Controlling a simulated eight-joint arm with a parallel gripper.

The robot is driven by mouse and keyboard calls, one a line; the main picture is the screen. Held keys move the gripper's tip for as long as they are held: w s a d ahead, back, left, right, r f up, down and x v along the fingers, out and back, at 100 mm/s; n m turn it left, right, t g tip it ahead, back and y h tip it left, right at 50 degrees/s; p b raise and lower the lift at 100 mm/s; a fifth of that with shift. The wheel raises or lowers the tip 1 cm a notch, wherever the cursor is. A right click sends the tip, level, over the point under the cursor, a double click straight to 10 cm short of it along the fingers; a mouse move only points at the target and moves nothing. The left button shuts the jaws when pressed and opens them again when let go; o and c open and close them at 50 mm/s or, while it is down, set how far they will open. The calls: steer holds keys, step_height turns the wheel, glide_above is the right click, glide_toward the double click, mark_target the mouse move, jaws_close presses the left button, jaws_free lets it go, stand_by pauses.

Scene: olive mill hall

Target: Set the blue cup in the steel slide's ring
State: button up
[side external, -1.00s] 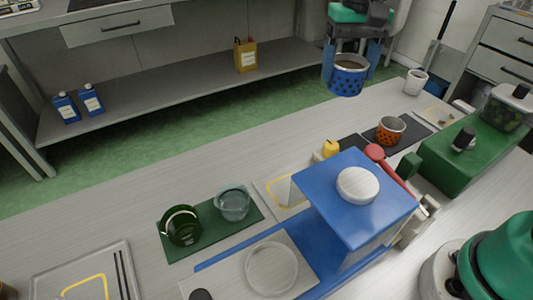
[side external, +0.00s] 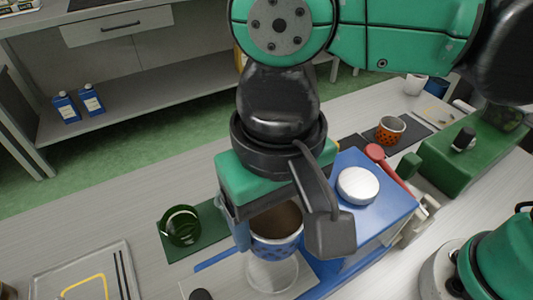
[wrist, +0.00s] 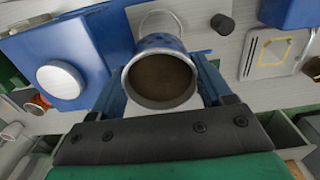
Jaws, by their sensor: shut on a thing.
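The blue cup (side external: 277,248) has a patterned wall and brown contents. My gripper (side external: 279,232) is shut on it, with a finger on either side, and the cup looks upright. In the wrist view the cup (wrist: 158,43) sits between the fingers (wrist: 165,85). The steel slide (side external: 232,283) is a pale plate in front of the blue machine. Its ring (side external: 272,278) shows partly below the cup in the side view, and just beyond the cup in the wrist view (wrist: 160,14). The cup appears held above the plate; the exact gap is unclear.
The blue machine (side external: 375,195) with a white knob (side external: 358,185) stands close to the right of the cup. A green glass (side external: 181,226) is on a green mat at left. An orange dotted cup (side external: 389,131) stands farther back.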

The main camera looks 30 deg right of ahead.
mark_target(274, 234)
steer(key=shift+f, duration=2.95)
steer(key=shift+f, duration=0.65)
steer(key=shift+f, duration=0.5)
steer(key=shift+f, duration=0.2)
steer(key=shift+f, duration=0.25)
steer(key=o, duration=0.9)
steer(key=shift+o, duration=0.2)
steer(key=shift+r, duration=0.15)
steer(key=shift+r, duration=3.85)
